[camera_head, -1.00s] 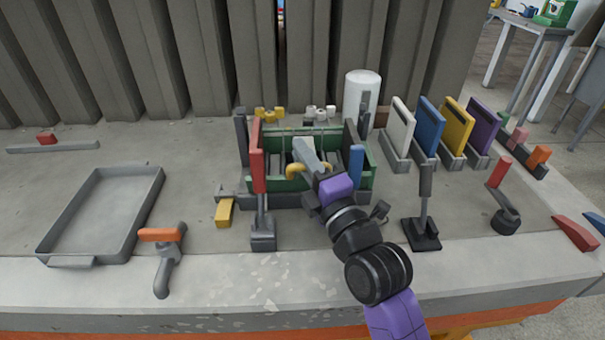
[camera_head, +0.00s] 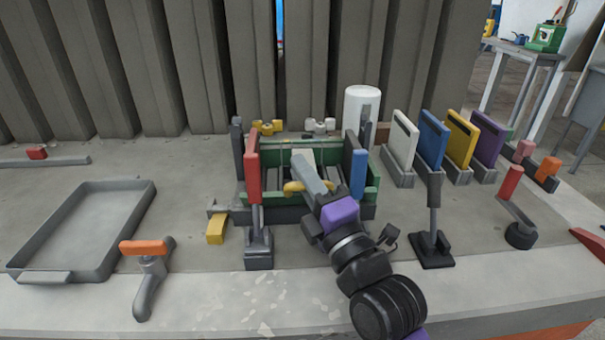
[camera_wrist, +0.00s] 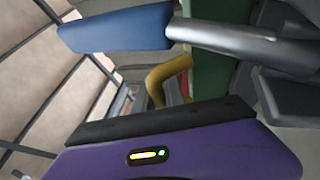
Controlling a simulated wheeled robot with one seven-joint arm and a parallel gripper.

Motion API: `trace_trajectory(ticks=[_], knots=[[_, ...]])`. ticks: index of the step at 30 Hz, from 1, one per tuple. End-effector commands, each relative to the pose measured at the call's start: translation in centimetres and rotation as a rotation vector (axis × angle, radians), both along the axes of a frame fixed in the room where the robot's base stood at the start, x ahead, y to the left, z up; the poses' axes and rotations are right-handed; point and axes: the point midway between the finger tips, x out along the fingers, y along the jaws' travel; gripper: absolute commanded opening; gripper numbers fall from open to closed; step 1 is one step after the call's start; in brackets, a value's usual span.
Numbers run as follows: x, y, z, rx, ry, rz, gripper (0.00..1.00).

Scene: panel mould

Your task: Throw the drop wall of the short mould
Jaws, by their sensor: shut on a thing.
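The short mould is a green box with dark grey end plates; its front wall (camera_head: 268,198) stands upright and carries a yellow bar handle (camera_head: 290,187). My gripper (camera_head: 312,178) is shut on this handle, its grey finger crossing the bar. The handle also shows in the wrist view (camera_wrist: 158,82), just beyond my purple gripper body, which hides part of the grip. A red-handled lever (camera_head: 253,172) stands upright at the mould's left front. A blue-handled lever (camera_head: 358,175) stands at its right front; its blue grip (camera_wrist: 115,28) and silver shaft fill the top of the wrist view.
A grey tray (camera_head: 148,205) and an orange-handled clamp (camera_head: 147,262) lie left. A yellow block (camera_head: 215,230) sits close to the mould. Right are a grey post on a foot (camera_head: 433,215), coloured panels in stands (camera_head: 432,138), and a red-handled crank (camera_head: 511,185). A white cylinder (camera_head: 361,105) stands behind.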

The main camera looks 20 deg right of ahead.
Motion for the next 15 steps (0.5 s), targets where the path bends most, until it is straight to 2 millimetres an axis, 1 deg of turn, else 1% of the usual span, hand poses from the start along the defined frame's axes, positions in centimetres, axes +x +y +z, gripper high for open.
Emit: trace_trajectory(ticks=[1,7,8,9,15], knots=[[-0.19,0.11,0.49,0.001,-0.011,0.002,0.00],[-0.22,0.13,0.59,0.002,-0.014,0.003,0.00],[-0.22,0.13,0.61,0.002,-0.014,0.003,0.16],[-0.23,0.15,0.62,0.002,-0.014,0.003,0.23],[-0.16,0.11,0.45,0.001,-0.010,0.002,0.23]])
